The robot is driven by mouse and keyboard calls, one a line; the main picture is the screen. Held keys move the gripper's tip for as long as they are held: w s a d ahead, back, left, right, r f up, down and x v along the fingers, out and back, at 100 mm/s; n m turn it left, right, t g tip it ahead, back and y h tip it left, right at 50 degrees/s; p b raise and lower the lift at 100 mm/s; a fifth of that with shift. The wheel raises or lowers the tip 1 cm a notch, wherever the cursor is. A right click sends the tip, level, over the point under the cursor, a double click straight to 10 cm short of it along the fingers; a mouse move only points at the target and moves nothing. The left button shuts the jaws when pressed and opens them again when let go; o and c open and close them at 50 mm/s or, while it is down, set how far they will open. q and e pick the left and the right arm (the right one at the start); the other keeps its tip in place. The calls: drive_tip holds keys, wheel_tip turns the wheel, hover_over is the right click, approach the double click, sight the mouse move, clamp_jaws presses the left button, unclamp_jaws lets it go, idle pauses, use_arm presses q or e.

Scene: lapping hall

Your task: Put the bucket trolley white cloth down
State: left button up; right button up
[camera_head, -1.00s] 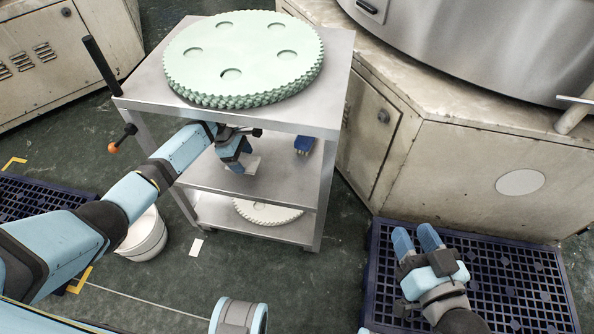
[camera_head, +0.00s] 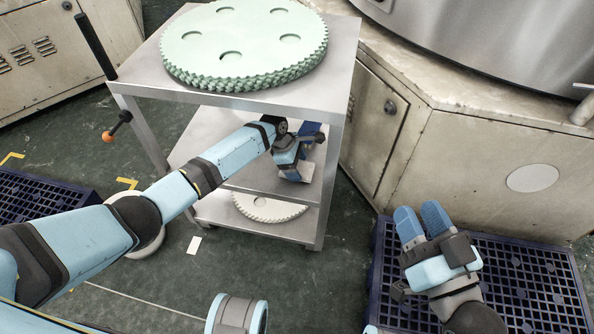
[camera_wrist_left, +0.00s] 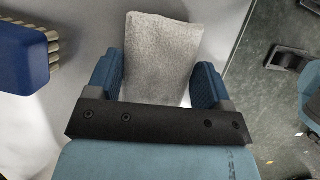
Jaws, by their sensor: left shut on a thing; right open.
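My left gripper (camera_head: 291,160) reaches over the middle shelf of the grey metal trolley (camera_head: 240,100). It is shut on a white cloth (camera_head: 298,174), which sticks out past the fingertips. In the left wrist view the cloth (camera_wrist_left: 160,55) is a pale, rough, flat piece between the blue fingers of the gripper (camera_wrist_left: 157,78). Whether the cloth touches the shelf I cannot tell. My right gripper (camera_head: 424,222) is open and empty, over the blue grate at the lower right.
A blue brush (camera_wrist_left: 22,55) lies on the shelf left of the cloth in the wrist view. Green toothed discs (camera_head: 245,45) cover the top shelf; a pale toothed disc (camera_head: 268,208) lies on the bottom one. A white bucket (camera_head: 150,245) stands on the floor, partly behind my left arm.

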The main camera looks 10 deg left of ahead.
use_arm(q)
drive_tip(key=shift+f, duration=0.65)
use_arm(e)
drive_tip(key=shift+a+f+g, duration=0.1)
drive_tip(key=shift+f+g, duration=0.2)
drive_tip(key=shift+f, duration=0.3)
use_arm(q)
drive_tip(key=shift+r, duration=0.1)
drive_tip(key=o, duration=0.4)
drive_tip(key=shift+f, duration=0.2)
drive_tip(key=o, duration=0.4)
use_arm(e)
drive_tip(key=shift+r, duration=0.1)
use_arm(q)
drive_tip(key=shift+r, duration=0.1)
